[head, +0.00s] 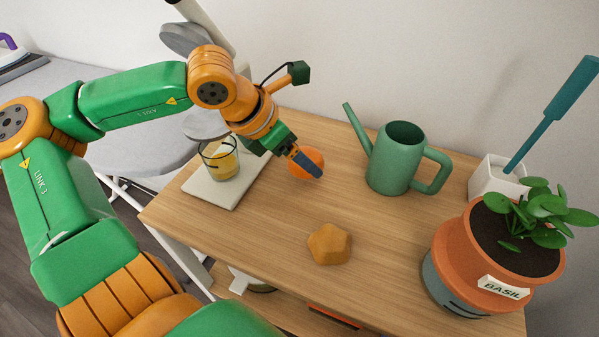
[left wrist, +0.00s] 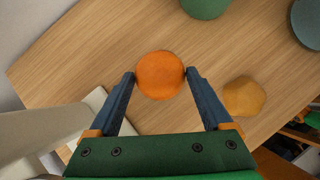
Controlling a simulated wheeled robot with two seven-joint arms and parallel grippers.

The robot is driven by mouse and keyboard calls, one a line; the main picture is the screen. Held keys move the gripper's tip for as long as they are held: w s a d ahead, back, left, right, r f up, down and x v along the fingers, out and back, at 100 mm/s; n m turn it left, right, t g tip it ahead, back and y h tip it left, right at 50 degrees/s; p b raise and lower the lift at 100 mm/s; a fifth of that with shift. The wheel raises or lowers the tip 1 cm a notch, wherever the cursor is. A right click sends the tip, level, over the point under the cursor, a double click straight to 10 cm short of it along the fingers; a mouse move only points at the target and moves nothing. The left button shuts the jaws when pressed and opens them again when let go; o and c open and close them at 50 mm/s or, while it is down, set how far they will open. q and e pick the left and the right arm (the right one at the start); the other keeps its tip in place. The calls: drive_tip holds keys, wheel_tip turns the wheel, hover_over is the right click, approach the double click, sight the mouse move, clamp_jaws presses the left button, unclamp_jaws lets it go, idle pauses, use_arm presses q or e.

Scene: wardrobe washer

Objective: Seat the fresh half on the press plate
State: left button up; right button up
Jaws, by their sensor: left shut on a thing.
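My left gripper (head: 308,166) is shut on a round orange fruit half (head: 298,160), which also shows between its fingertips in the left wrist view (left wrist: 160,75). Its height above the table is hard to tell. The press stands at the back left on a pale base (head: 232,190). Its grey lower plate (head: 203,124) sits above a glass (head: 222,165) of orange juice, and a grey upper disc (head: 184,38) is higher up. My arm hides part of the press column. My right gripper is in neither view.
A dull orange, angular piece (head: 330,245) lies on the wooden table (head: 270,235). A green watering can (head: 392,160) stands at the back. A basil pot (head: 500,245) and a white holder with a teal-handled tool (head: 495,180) are on the right. The table's front middle is mostly clear.

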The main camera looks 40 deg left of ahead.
sight(292, 166)
use_arm(q)
wheel_tip(292, 166, down, 4)
drive_tip(key=shift+f+b, duration=0.1)
drive_tip(key=shift+b, duration=0.25)
drive_tip(key=shift+f+b, duration=0.1)
drive_tip(key=shift+b, duration=0.2)
drive_tip(key=o, duration=1.3)
